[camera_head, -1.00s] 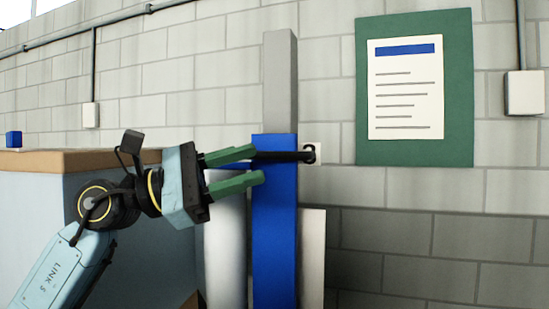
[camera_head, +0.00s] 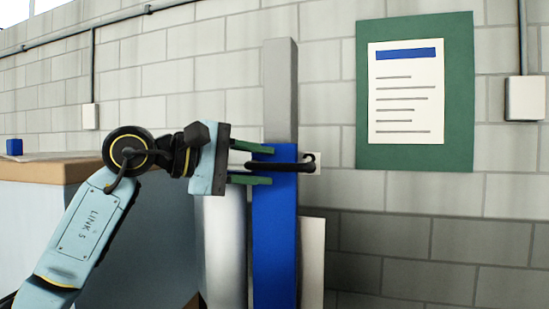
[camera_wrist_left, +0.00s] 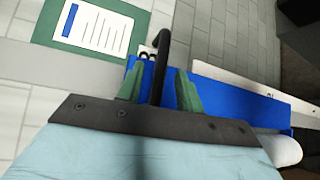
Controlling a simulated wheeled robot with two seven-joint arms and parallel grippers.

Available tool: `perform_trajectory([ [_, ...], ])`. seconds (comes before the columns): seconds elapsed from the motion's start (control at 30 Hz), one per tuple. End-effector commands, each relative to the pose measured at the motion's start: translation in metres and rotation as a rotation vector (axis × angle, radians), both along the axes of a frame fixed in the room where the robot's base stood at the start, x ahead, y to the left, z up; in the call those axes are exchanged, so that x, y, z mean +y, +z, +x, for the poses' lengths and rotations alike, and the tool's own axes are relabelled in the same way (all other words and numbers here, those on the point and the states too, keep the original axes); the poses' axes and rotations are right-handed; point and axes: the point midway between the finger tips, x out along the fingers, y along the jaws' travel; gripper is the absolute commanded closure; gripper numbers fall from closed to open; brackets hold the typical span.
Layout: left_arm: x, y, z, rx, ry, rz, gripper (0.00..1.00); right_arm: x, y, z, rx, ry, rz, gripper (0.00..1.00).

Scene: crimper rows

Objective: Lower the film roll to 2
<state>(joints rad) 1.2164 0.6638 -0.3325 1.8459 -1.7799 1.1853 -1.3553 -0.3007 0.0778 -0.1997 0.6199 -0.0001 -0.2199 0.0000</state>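A white cylinder (camera_head: 225,255), which looks like the film roll, stands upright left of the blue post (camera_head: 274,235); its rounded end also shows in the left wrist view (camera_wrist_left: 284,150). A black bar-like handle (camera_head: 291,167) crosses the front of the blue post and ends in a hook at the right. My left gripper (camera_head: 272,164) has one green finger above the handle and one below. In the left wrist view the bar runs between the fingers, with gaps on both sides. No legible 2 shows. My right gripper is out of view.
A grey column (camera_head: 280,90) rises above the blue post. A white panel (camera_head: 312,265) stands to the post's right. A brown-topped counter (camera_head: 45,172) is at the left. A green board with a white sheet (camera_head: 405,92) hangs on the block wall.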

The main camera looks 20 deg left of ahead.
Motion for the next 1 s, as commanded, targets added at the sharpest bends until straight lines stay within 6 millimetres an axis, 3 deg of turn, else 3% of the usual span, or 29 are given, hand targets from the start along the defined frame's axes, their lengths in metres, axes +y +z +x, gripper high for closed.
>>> perform_trajectory([
  [0.2,-0.021,-0.003,0.018,0.001,-0.002,-0.002,0.64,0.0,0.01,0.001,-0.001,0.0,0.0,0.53],
  [0.57,-0.025,-0.005,0.023,0.001,0.0,-0.001,0.64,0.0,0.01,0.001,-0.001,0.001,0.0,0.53],
  [0.87,-0.025,-0.005,0.023,0.001,0.0,-0.001,0.99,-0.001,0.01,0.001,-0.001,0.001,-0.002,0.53],
  [1.0,-0.025,-0.005,0.022,0.001,0.0,-0.001,1.0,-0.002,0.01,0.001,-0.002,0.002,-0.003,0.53],
])
